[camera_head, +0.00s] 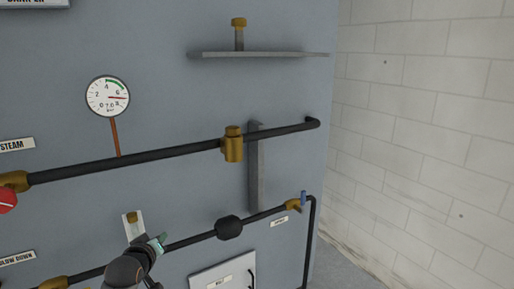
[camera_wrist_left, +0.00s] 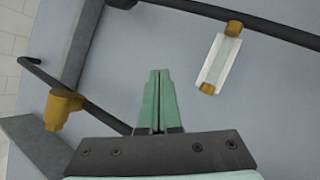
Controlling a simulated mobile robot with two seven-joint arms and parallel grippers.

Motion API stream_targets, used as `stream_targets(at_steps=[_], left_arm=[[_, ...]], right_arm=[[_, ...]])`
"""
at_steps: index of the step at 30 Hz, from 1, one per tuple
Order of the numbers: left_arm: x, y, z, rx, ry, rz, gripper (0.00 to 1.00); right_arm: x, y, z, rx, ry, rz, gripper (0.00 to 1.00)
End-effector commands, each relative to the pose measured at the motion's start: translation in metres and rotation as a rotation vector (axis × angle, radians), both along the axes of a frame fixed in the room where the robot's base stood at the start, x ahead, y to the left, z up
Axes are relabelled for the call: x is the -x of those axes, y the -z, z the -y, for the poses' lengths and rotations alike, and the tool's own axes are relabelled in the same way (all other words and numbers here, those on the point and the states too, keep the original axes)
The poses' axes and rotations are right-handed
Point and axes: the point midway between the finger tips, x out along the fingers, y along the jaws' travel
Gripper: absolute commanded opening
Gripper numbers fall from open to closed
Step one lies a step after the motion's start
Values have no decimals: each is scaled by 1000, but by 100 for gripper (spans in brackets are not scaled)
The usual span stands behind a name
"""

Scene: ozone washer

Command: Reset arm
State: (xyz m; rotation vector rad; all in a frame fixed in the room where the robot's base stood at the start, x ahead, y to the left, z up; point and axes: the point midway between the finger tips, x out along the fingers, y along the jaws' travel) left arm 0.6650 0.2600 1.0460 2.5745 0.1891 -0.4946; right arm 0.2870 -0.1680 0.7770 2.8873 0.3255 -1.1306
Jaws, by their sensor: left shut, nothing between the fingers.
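My left gripper (camera_head: 157,242) is at the lower left of the head view, in front of the grey-blue machine panel (camera_head: 190,100). In the left wrist view its two green fingers (camera_wrist_left: 160,72) are closed together with nothing between them. They point at the bare panel and appear apart from the pipes. A clear sight glass with brass ends (camera_wrist_left: 220,62) is to the right of the fingers in the wrist view, and it also shows just above the gripper in the head view (camera_head: 133,222). My right gripper does not show.
A black upper pipe (camera_head: 180,151) with a brass fitting (camera_head: 233,144) crosses the panel. A lower pipe (camera_head: 185,242) has a black round part (camera_head: 229,228) and a blue-handled valve (camera_head: 303,198). A gauge (camera_head: 107,96), a shelf (camera_head: 260,54) and a white box (camera_head: 224,274) stand out. A block wall (camera_head: 430,130) is right.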

Motion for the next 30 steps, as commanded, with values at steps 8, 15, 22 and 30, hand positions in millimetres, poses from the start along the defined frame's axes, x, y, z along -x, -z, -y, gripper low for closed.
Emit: stream_targets(at_steps=[8,15,22,30], left_arm=[[111,146,29,-199,169,-137,0],[231,227,58,-322,335,-228,0],[336,262,82,-392,472,-288,0],[379,268,92,-416,528,-304,0]], right_arm=[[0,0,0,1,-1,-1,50],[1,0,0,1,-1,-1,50],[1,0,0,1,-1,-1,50],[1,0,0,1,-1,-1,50]])
